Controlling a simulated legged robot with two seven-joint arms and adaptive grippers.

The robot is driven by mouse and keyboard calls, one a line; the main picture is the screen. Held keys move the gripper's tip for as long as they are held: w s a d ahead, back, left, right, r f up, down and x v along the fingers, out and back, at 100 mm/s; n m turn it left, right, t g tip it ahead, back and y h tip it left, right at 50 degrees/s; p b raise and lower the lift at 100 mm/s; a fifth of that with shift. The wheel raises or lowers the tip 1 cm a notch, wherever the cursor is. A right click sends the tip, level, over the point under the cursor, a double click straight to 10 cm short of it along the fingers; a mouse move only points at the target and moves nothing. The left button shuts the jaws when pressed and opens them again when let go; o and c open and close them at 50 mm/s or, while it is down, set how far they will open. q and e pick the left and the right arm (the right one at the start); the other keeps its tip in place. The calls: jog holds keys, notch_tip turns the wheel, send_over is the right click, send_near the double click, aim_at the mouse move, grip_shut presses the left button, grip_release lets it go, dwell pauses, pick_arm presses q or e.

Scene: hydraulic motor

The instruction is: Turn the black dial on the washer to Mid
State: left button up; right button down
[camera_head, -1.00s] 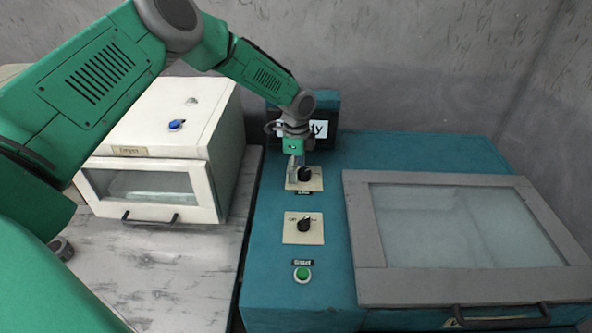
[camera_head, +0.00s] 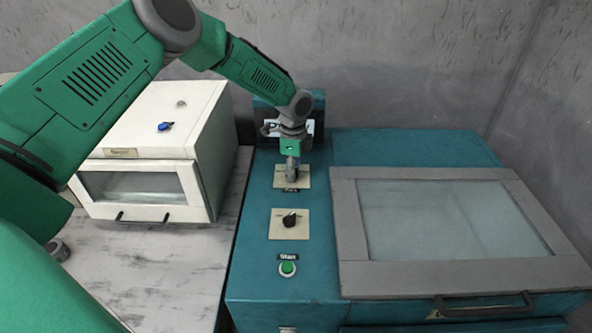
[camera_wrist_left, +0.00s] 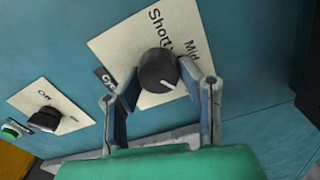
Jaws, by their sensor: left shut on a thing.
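The teal washer (camera_head: 262,240) has two black dials on cream plates. In the left wrist view, the upper black dial (camera_wrist_left: 157,67) sits between the two fingers of my left gripper (camera_wrist_left: 157,78), which is shut on it. Its white mark points to the lower right in that view. In the head view, my left gripper (camera_head: 292,172) covers most of this dial. My right gripper is not in view.
The lower black dial (camera_head: 289,219) and green start button (camera_head: 288,268) are nearer the front. The washer's grey-framed glass lid (camera_head: 345,230) is closed at the right. A white dryer (camera_head: 210,150) stands on the table (camera_head: 160,270) at the left.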

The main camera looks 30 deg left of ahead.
pick_arm(q)
jog(key=shift+a+n, duration=0.45)
jog(key=shift+n, duration=0.35)
dwell(0.9)
jog(key=o, duration=1.1)
jog(key=shift+a+f, duration=0.1)
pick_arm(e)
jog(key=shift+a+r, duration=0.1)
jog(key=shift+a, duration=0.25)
pick_arm(q)
jog(key=shift+a+r, duration=0.2)
jog(key=shift+r, duration=5.7)
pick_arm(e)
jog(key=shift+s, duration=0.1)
